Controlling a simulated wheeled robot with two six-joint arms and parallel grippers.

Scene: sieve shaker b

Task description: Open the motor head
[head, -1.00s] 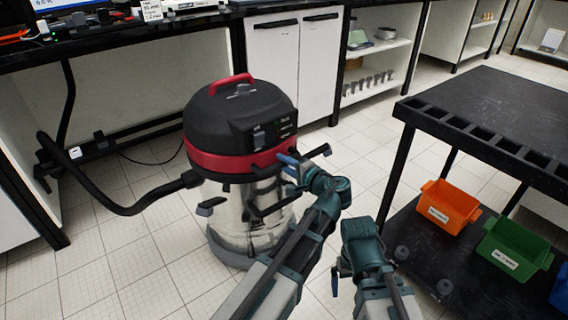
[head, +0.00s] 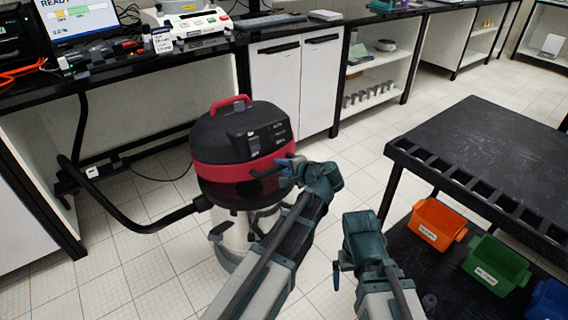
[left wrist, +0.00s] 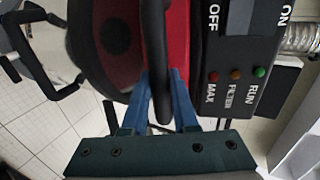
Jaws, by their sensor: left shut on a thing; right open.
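The vacuum's motor head (head: 238,132), black with a red band and red top handle, is tilted up from the steel drum (head: 236,232); its dark underside shows between them. In the left wrist view the dark underside (left wrist: 95,65) shows a round disc, beside the red band. My left gripper (head: 285,166) is shut on the black front handle (left wrist: 158,55), with its blue fingers on either side of the bar. My right gripper (head: 337,274) is open and empty, low to the right of the drum.
A black hose (head: 130,224) runs from the vacuum's left side toward the bench. A black table (head: 480,150) stands at the right, with orange (head: 436,224), green (head: 495,265) and blue (head: 548,300) bins on its lower shelf. White cabinets (head: 295,85) stand behind.

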